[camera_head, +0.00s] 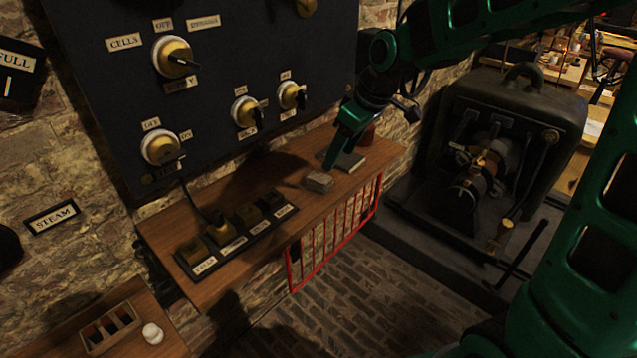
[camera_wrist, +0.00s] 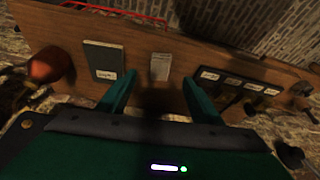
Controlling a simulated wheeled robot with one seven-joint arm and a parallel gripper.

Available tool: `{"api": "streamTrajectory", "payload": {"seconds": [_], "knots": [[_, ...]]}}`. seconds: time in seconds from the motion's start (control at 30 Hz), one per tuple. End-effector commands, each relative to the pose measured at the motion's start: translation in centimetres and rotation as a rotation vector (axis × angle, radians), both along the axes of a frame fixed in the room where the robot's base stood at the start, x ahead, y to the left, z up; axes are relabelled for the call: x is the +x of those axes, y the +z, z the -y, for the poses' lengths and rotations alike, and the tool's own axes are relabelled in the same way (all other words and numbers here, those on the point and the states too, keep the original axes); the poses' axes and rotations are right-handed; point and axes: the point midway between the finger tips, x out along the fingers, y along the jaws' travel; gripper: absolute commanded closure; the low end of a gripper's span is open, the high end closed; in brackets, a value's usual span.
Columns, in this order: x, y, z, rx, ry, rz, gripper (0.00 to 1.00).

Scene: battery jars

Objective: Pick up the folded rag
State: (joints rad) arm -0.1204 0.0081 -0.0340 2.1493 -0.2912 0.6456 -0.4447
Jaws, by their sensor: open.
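The folded rag (camera_head: 319,182) is a small pale grey-beige pad lying flat on the wooden shelf (camera_head: 220,190), near its front edge. In the wrist view the rag (camera_wrist: 160,66) shows beyond and between my fingertips. My gripper (camera_head: 331,164) is green and points down at the shelf just behind the rag in the head view. In the wrist view my gripper (camera_wrist: 159,80) is open, with nothing between its fingers. The exact height of the fingertips over the shelf is hard to tell.
A dark labelled book (camera_wrist: 103,60) lies beside the rag, and a reddish rounded object (camera_wrist: 46,65) stands beyond it. On the rag's other side is a row of labelled switches (camera_head: 237,238). A black panel (camera_head: 220,80) with knobs rises behind; a red rail (camera_head: 335,232) hangs below.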

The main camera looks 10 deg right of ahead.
Motion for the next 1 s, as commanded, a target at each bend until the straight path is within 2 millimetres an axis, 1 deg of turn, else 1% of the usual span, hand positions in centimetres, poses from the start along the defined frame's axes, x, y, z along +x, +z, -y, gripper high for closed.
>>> {"api": "streamTrajectory", "payload": {"seconds": [0.03, 0.13, 0.4, 0.67, 0.9, 1.0], "knots": [[0.4, -0.1, -0.7, 0.003, 0.020, 0.005, 0.41], [0.8, -0.8, -1.4, 0.007, 0.035, 0.010, 0.41], [1.8, -4.3, -2.3, 0.006, 0.032, 0.008, 0.41], [2.3, -5.9, -2.7, 0.006, 0.032, 0.009, 0.41], [3.5, -8.8, -3.6, 0.006, 0.031, 0.007, 0.41], [3.7, -9.6, -3.8, 0.006, 0.031, 0.008, 0.41]]}}
